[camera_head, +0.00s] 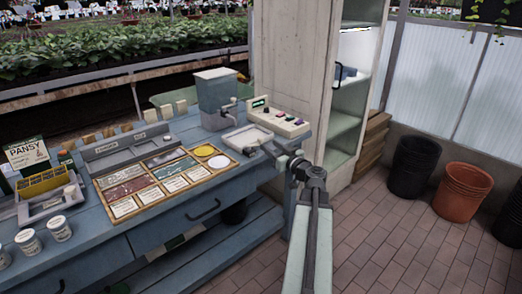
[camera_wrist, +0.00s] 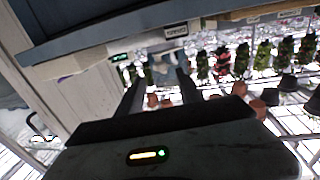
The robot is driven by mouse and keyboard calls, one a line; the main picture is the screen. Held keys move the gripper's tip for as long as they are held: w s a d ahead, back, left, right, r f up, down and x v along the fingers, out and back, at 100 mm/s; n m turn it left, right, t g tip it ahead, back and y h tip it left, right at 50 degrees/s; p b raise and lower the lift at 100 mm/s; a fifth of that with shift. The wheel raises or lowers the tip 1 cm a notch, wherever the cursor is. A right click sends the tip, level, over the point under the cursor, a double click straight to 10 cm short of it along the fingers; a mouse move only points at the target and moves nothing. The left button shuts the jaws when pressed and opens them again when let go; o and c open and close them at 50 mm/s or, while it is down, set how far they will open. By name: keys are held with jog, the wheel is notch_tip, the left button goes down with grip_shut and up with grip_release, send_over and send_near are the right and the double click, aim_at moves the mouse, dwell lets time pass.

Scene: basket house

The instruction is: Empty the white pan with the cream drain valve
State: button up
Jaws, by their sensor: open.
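The white pan (camera_head: 244,136) sits on the blue bench near its right end, below the spout of a grey dispenser (camera_head: 216,92). I cannot tell what the pan holds. The cream drain valve cannot be made out clearly; my gripper covers part of the pan's front right side. My gripper (camera_head: 270,152) is by the pan's front right corner, near the bench edge. In the wrist view its two dark fingers (camera_wrist: 160,88) stand apart, with a pale blurred shape between and beyond them. I cannot tell whether they touch anything.
A cream control box (camera_head: 278,119) with buttons stands behind the pan; its green display also shows in the wrist view (camera_wrist: 119,57). A wooden sorting tray (camera_head: 164,177) lies left. A cabinet (camera_head: 300,75) stands behind. Black (camera_head: 412,166) and terracotta (camera_head: 462,191) pots stand on the brick floor.

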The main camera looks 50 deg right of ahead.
aim_at(262, 139)
jog(key=x, duration=0.8)
jog(key=shift+s, duration=0.1)
jog(key=shift+c, duration=0.3)
grip_shut()
